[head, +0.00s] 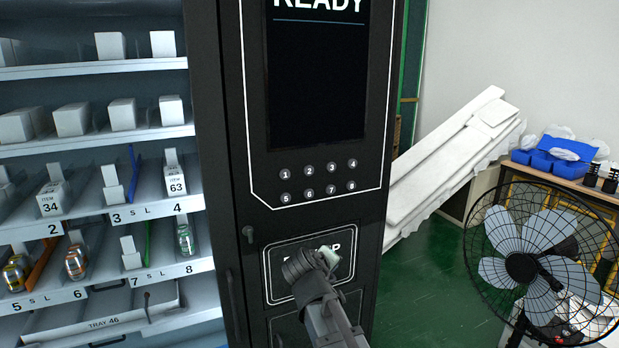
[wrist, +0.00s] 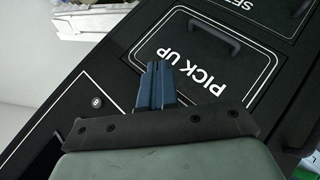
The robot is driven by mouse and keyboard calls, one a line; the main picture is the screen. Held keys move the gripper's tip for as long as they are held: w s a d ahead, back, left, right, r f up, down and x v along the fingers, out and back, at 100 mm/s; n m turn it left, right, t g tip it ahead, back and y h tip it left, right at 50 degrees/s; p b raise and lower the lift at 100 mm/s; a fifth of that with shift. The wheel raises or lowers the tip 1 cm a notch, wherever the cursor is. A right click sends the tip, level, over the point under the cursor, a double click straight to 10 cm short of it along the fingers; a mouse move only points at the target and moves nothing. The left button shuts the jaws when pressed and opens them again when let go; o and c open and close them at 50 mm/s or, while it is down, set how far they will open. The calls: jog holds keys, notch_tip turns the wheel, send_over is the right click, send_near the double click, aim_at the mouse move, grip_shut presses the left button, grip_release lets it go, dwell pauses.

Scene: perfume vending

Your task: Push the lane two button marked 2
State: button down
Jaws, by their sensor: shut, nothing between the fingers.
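The round button marked 2 (head: 309,170) is in the top row of a small two-row keypad on the black machine front, between buttons 1 (head: 285,174) and 3 (head: 330,167). Button 6 (head: 308,194) is directly below it. My gripper (head: 328,256) is in front of the pick-up panel, below the keypad and apart from button 2. In the wrist view, its blue fingers (wrist: 155,68) are together and hold nothing, with the PICK UP panel (wrist: 200,75) beyond them. Button 2 cannot be made out in the wrist view; one round button (wrist: 97,101) shows left of the fingers.
A dark screen (head: 316,80) reading READY is above the keypad. Glass-fronted shelves (head: 90,145) with boxes and bottles stand at left. A fan (head: 522,265) stands at right on green floor. A handle (wrist: 207,45) juts from the pick-up panel.

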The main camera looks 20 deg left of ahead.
aim_at(309, 171)
jog(key=w+a+r+n+t, duration=0.1)
jog(key=r+n+t, duration=0.3)
jog(key=r+n, duration=0.4)
jog(key=w+a+r+n+t, duration=0.2)
jog(key=w+r+n+t, duration=0.2)
jog(key=r+n, duration=0.4)
notch_tip(309, 171, up, 4)
jog(key=shift+f+n+y, duration=0.1)
jog(key=shift+n+y, duration=0.3)
jog(key=shift+w, duration=0.15)
jog(key=shift+w+a, duration=3.05)
jog(key=shift+w+a, duration=0.3)
